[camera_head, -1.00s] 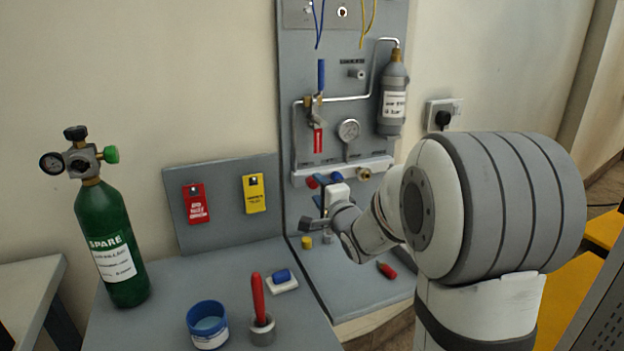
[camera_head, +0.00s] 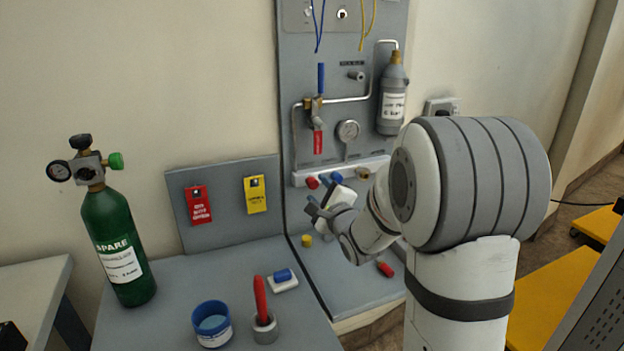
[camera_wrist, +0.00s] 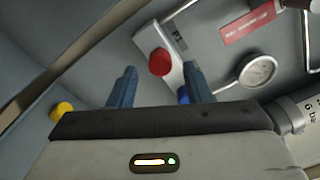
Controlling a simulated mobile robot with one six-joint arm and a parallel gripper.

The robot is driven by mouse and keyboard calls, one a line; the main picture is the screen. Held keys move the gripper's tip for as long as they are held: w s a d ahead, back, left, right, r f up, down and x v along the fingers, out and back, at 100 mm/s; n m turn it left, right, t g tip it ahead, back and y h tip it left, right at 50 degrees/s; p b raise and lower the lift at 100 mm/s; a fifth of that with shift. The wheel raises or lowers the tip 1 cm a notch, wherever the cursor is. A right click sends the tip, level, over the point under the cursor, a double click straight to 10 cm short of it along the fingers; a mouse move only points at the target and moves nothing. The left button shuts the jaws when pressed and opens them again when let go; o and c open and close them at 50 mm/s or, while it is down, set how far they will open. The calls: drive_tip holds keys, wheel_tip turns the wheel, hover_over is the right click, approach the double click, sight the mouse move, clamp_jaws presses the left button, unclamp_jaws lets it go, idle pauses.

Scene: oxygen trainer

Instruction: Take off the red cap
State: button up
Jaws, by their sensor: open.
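The red cap (camera_head: 312,183) sits at the left end of the pale manifold (camera_head: 298,180) on the upright grey panel. A blue cap (camera_head: 336,177) is beside it. In the wrist view the red cap (camera_wrist: 160,62) shows between my two blue fingers, farther off than their tips. The blue cap (camera_wrist: 183,97) is partly hidden by the right finger. My gripper (camera_head: 317,193) is open and empty, tilted in front of the manifold, just below the caps; it also shows in the wrist view (camera_wrist: 160,80). No contact with the red cap is visible.
A gauge (camera_head: 348,129) and a red-tagged valve (camera_head: 317,122) are above the manifold. A yellow cap (camera_head: 307,240) and a red item (camera_head: 385,269) lie on the bench below. A green cylinder (camera_head: 118,240), blue tub (camera_head: 211,323) and red-handled tool (camera_head: 261,300) stand left.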

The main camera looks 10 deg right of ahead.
sight(313, 183)
drive_tip(key=shift+m, duration=0.5)
drive_tip(key=shift+r+m+p, duration=0.15)
drive_tip(key=shift+m+p, duration=0.55)
drive_tip(key=shift+m, duration=1.1)
drive_tip(key=shift+m+p, duration=0.45)
drive_tip(key=shift+m, duration=0.05)
drive_tip(key=shift+w, duration=0.1)
drive_tip(key=shift+w+a, duration=0.2)
drive_tip(key=shift+w, duration=0.9)
